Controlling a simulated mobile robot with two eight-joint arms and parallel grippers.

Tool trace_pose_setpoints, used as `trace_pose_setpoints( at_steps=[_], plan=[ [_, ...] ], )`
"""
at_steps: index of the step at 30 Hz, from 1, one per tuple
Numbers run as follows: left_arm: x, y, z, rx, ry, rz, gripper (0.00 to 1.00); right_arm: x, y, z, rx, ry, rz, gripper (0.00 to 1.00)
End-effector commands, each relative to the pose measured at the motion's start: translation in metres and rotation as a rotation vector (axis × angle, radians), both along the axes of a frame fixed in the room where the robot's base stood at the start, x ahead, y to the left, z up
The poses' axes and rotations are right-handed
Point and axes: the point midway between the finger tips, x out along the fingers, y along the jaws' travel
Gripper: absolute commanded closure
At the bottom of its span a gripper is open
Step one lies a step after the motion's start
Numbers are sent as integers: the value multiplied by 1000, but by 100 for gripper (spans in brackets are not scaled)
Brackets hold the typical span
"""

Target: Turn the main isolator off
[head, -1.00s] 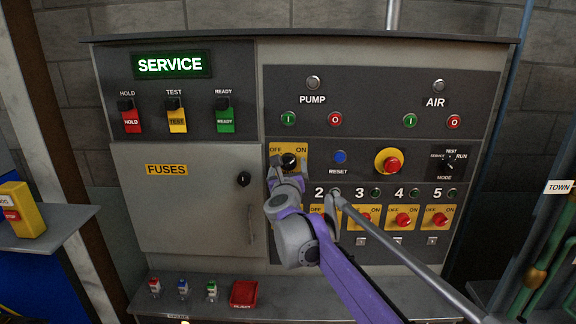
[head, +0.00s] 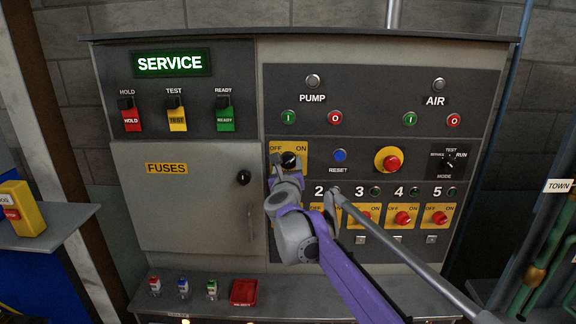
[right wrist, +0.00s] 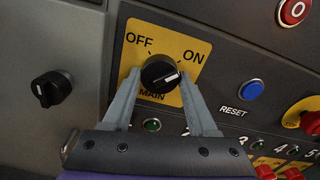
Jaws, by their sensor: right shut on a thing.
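The main isolator is a black rotary knob (right wrist: 158,72) on a yellow plate marked OFF, ON and MAIN. In the right wrist view its white pointer mark lies toward the ON side. In the head view the knob (head: 289,160) sits at the top left of the lower switch panel. My right gripper (right wrist: 160,82) is shut on the knob, with one finger on each side of it. In the head view the right gripper (head: 285,166) and wrist cover the plate's lower part. My left gripper is not in view.
A blue RESET button (head: 340,155) and a red stop button (head: 392,162) are to the knob's right. Numbered red switches (head: 402,218) sit below right. The fuse door (head: 190,205) with its black knob (head: 243,178) is on the left. A shelf (head: 325,291) runs below.

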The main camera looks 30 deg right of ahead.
Motion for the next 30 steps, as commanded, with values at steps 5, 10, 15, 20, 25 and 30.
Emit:
trace_pose_setpoints(
  at_steps=[5,10,15,20,25,30],
  plan=[
    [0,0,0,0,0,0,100,0,0,0,-40,25,0,97],
    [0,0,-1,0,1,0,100,0,0,-1,-124,77,0,97],
    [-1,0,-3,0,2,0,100,0,0,-1,-248,153,0,97],
    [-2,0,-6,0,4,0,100,0,0,-1,-378,233,0,97],
    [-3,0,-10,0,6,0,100,0,0,-2,-516,318,0,97],
    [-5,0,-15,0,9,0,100,0,0,-2,-653,402,-1,97]
  ],
)
